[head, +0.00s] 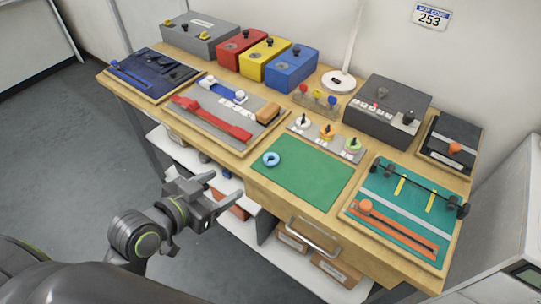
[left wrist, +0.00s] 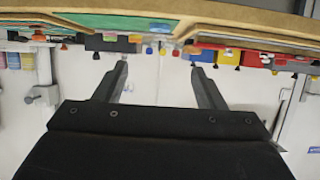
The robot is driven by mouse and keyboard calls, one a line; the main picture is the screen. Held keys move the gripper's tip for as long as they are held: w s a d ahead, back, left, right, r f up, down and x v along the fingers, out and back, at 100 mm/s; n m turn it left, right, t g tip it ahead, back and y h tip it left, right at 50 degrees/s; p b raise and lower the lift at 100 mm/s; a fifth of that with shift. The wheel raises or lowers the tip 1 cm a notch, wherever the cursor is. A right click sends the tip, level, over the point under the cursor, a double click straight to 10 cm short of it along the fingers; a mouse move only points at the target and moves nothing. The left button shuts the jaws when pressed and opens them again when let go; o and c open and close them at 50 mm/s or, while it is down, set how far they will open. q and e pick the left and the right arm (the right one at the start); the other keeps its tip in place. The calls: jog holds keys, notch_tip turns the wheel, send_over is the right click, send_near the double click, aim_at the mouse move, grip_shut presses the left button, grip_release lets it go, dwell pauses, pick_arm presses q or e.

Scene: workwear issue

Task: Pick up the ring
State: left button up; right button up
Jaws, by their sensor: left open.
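A light blue ring (head: 271,159) lies flat near the left corner of a green mat (head: 303,180) on the wooden workbench. My left gripper (head: 222,188) is open and empty, in front of the bench's front edge, to the left of and below the ring in the head view. In the left wrist view my two fingers (left wrist: 160,70) stand apart with nothing between them. That view shows the bench upside down along its top, and I cannot make out the ring there for certain. My right gripper is not in view.
A grey peg board (head: 316,139) behind the mat holds white, orange and green rings. A red-strap board (head: 185,118) lies left of the mat, a teal board (head: 395,222) right. Red, yellow and blue boxes (head: 292,71) stand behind. A drawer handle (head: 313,238) juts out in front.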

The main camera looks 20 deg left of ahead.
pick_arm(q)
jog(key=b, duration=0.7)
send_near(273, 157)
jog(key=s, duration=0.3)
jog(key=w+b, duration=0.1)
jog(key=w, duration=0.2)
jog(key=shift+d, duration=0.1)
jog(key=shift+w+d+f, duration=0.15)
jog(key=shift+w+f, duration=0.05)
jog(key=shift+w, duration=0.2)
jog(key=x, duration=0.5)
jog(key=c, duration=1)
